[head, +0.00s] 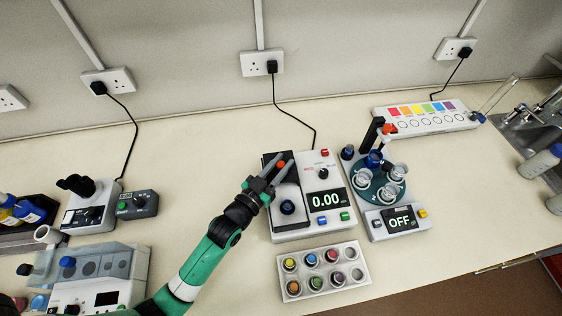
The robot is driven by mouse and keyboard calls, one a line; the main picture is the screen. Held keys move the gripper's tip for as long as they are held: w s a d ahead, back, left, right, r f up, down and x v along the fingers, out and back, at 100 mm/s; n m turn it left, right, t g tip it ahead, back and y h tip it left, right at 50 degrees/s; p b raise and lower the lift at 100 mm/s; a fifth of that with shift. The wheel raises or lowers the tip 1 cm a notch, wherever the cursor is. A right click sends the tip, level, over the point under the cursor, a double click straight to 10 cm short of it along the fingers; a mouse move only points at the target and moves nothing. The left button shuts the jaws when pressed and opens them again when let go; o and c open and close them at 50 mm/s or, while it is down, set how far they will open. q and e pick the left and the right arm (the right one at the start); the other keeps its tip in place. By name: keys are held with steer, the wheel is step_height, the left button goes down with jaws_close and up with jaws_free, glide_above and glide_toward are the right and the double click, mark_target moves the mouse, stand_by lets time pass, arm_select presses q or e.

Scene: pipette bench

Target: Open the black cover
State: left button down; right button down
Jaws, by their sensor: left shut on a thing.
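The black cover (268,159) is on the left part of a white device (308,231) with a 0.00 display, at the middle of the bench in the head view. A small orange-red knob (281,164) shows at its upper end. My left gripper (282,162) reaches over the cover from the lower left, with its fingers on either side of the knob and shut on it. The gripper and wrist hide part of the cover. A dark round vial or knob (287,207) shows below the fingers. My right gripper is not in view.
A white rack (324,290) with colored vials stands just in front of the device. A round holder unit (398,222) with an OFF display stands close on its right. A microscope-like instrument (90,207) is at the left. The bench behind the device is clear except for a cable.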

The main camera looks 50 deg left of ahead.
arm_select(q)
steer(key=c, duration=0.6)
jaws_free()
steer(key=shift+d, duration=0.1)
steer(key=shift+s, duration=0.2)
steer(key=shift+s, duration=0.35)
steer(key=s+d+p, duration=0.1)
steer(key=s+d, duration=0.1)
steer(key=s, duration=0.8)
steer(key=shift+s, duration=0.2)
steer(key=shift+d, duration=0.1)
